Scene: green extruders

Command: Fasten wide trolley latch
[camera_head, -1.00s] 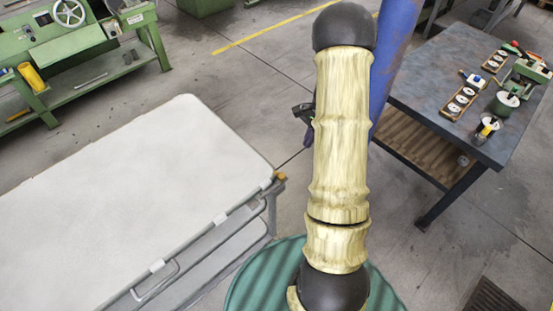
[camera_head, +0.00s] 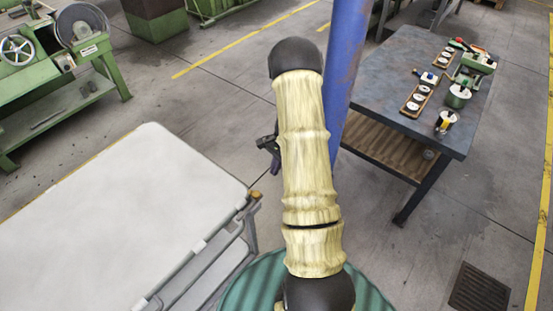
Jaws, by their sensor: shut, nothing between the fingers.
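A wide trolley with a pale grey-white top (camera_head: 105,215) stands at the lower left. Its near right side shows metal rails, white clips (camera_head: 198,247) and a brownish corner piece (camera_head: 255,194). I cannot make out which part is the latch. My gripper (camera_head: 268,146) is a small dark shape left of my arm, above and to the right of the trolley's right corner in the picture. It is partly hidden by my arm, appears apart from the trolley, and is shut and empty.
A dark workbench (camera_head: 395,75) with trays and small parts stands at the right. A blue post (camera_head: 346,65) rises behind my arm. A green machine (camera_head: 75,75) stands at the upper left. A floor grate (camera_head: 479,288) lies at the lower right. Grey floor is clear between them.

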